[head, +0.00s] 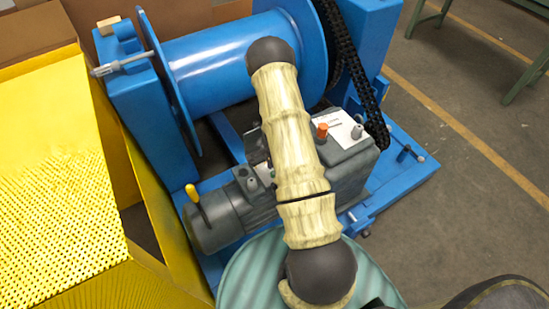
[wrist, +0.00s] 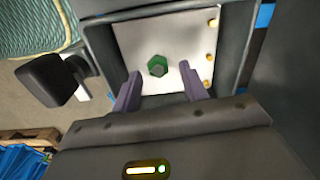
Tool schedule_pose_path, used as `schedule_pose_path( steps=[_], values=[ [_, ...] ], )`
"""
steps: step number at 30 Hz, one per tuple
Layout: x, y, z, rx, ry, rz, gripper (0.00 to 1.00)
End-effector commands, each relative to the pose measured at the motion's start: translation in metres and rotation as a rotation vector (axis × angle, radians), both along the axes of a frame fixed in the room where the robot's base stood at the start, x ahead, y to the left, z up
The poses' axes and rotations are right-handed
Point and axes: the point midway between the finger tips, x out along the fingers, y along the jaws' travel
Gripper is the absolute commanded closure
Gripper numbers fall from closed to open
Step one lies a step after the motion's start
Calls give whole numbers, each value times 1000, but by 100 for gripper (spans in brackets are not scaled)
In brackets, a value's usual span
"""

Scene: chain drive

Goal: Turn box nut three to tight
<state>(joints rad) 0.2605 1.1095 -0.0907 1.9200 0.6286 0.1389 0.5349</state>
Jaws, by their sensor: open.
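In the wrist view a green hex nut (wrist: 158,66) sits on a pale plate (wrist: 185,40) inside a dark box frame (wrist: 104,40). No number shows on it, so I cannot tell whether it is box nut three. My gripper (wrist: 160,71) is open, with one finger on each side of the nut in the picture. Contact with the nut cannot be made out, and nothing is held. In the head view my arm hides the gripper and the nut. A grey gearbox (head: 352,158) shows there beside the arm.
Several brass bolt heads (wrist: 210,56) line the plate's right side. A black knob (wrist: 48,80) stands left of the box. In the head view, a blue drum (head: 215,62) with a black chain (head: 372,108) lies behind, and yellow perforated panels (head: 60,200) stand left.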

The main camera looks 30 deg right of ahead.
Motion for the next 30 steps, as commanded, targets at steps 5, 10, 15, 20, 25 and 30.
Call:
schedule_pose_path(
  steps=[5,10,15,20,25,30],
  values=[
    [1,0,23,-1,-2,1,56],
    [1,0,57,-2,-3,1,56],
    [1,0,91,-2,-3,1,56],
    [2,1,123,-1,-5,2,56],
    [1,0,154,-2,-4,2,56],
    [1,1,169,-1,-2,1,56]
  ],
)
